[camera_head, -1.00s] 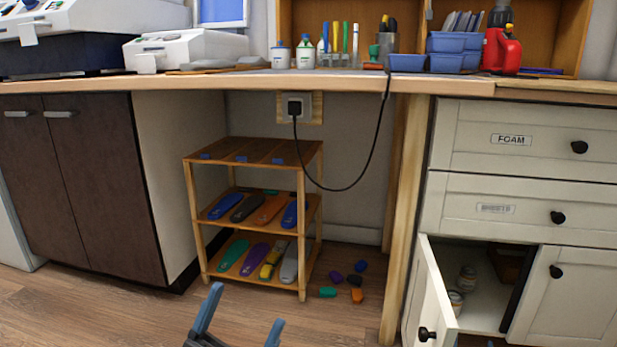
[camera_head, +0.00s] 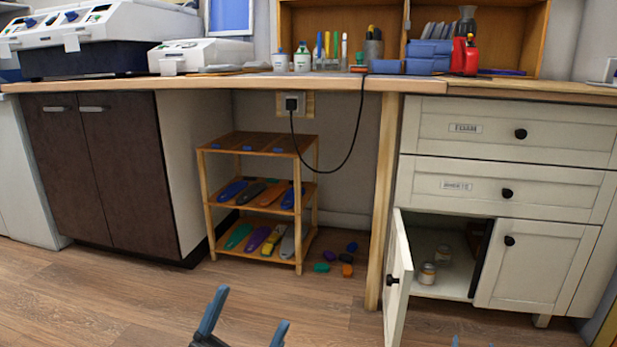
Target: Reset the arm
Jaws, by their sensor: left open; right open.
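My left gripper (camera_head: 246,326) shows at the bottom centre of the head view. Its two blue-grey fingers stand apart with nothing between them, in front of the wooden floor. My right gripper (camera_head: 473,343) shows only as small blue fingertips at the bottom edge, in front of the white cabinet. It is open, and most of it is out of the frame. Neither gripper appears to touch anything. The arms themselves are hidden below the frame.
A wooden rack (camera_head: 258,143) with several insoles stands under the workbench (camera_head: 330,83). Small coloured pieces (camera_head: 346,270) lie on the floor beside it. An open door (camera_head: 397,285) sticks out from the white drawer cabinet (camera_head: 500,185). The front floor (camera_head: 130,300) is clear.

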